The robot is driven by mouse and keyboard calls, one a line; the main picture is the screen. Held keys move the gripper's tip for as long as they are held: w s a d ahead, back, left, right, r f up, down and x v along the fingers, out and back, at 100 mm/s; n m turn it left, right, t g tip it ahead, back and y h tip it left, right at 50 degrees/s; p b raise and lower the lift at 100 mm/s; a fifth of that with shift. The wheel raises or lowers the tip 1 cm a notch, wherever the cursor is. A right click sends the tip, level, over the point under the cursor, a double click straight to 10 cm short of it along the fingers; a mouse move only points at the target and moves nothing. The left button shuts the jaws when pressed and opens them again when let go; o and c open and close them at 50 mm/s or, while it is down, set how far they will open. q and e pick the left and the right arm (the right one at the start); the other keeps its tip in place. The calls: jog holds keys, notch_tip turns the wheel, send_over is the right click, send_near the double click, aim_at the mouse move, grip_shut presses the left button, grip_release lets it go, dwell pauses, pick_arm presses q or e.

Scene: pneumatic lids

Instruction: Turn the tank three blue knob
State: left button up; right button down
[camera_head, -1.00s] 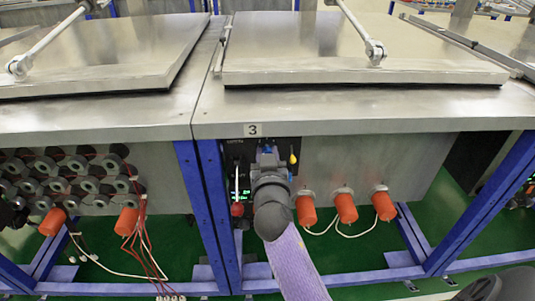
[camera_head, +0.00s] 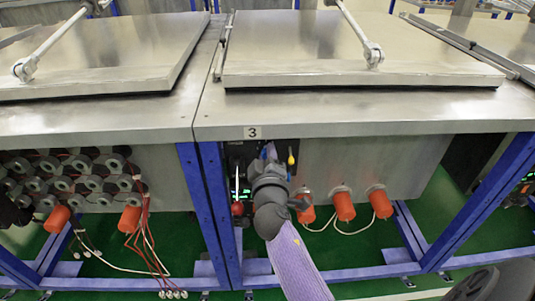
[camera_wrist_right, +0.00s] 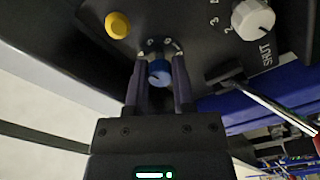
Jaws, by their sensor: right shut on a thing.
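Tank three is the steel tank with the "3" label (camera_head: 252,132) on its front edge. Its dark control panel (camera_head: 236,158) sits below that label, partly covered by my right arm. The blue knob (camera_wrist_right: 159,72) on that panel shows in the right wrist view between my right fingers, which are shut on it from both sides. My right gripper (camera_wrist_right: 160,66) reaches up to the panel. In the head view my right gripper (camera_head: 268,158) covers the knob.
A yellow button (camera_wrist_right: 118,25) and a white selector knob (camera_wrist_right: 252,19) are close to the blue knob. A red-tipped lever (camera_head: 237,208) hangs left of my right arm. Orange cylinders (camera_head: 343,206) with white cables are at right. Blue frame legs (camera_head: 217,210) flank the panel.

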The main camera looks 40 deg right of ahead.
pick_arm(q)
jog(key=shift+t, duration=0.4)
jog(key=r+p, duration=0.1)
jog(key=w+r+p, duration=0.1)
jog(key=r+p, duration=0.2)
jog(key=shift+w+r, duration=0.15)
jog(key=shift+w, duration=0.25)
pick_arm(e)
jog(key=n, duration=1.5)
pick_arm(q)
jog(key=shift+w, duration=0.15)
pick_arm(e)
jog(key=shift+n, duration=0.3)
jog(key=shift+c, duration=2.3)
grip_release()
jog(key=shift+a, duration=0.1)
pick_arm(q)
jog(key=shift+s, duration=0.3)
